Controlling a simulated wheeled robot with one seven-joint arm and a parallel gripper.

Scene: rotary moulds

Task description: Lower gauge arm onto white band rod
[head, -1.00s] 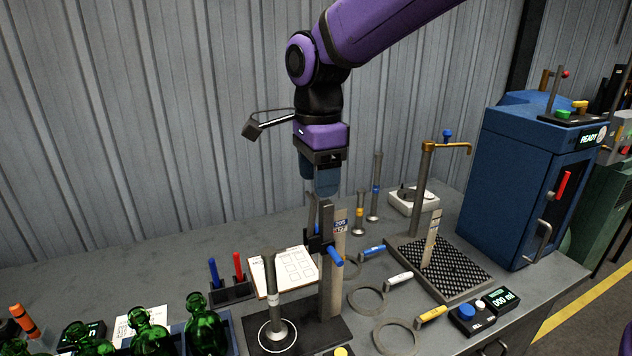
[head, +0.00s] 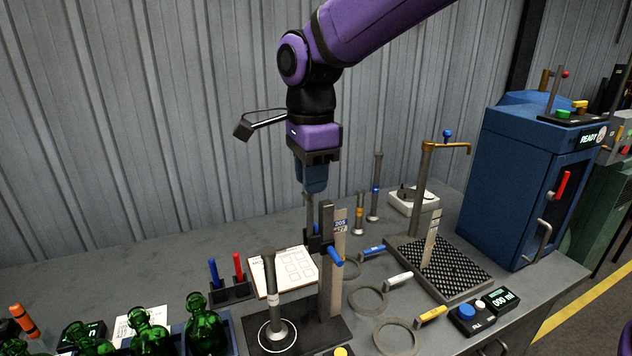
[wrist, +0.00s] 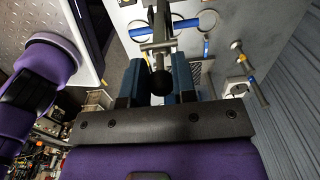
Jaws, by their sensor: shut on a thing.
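The gauge stand has an upright grey post (head: 328,290) on a dark base. Its dark sliding carriage (head: 314,243) carries a blue lever (head: 336,257) and a thin upward stem. The white band rod (head: 271,275) stands upright on a round foot on the gauge base, left of the post. My gripper (head: 315,190) points down above the carriage, shut on the stem's top. In the wrist view, a round black knob (wrist: 160,83) sits between the blue fingers. The gauge arm's contact with the rod cannot be made out.
A yellow-banded rod (head: 359,214) and a blue-banded rod (head: 375,190) stand behind. Ring gauges (head: 397,338) with coloured handles lie to the right. Green bottles (head: 205,325) stand at front left; a pen holder (head: 232,292) and a clipboard (head: 285,270) lie behind the rod.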

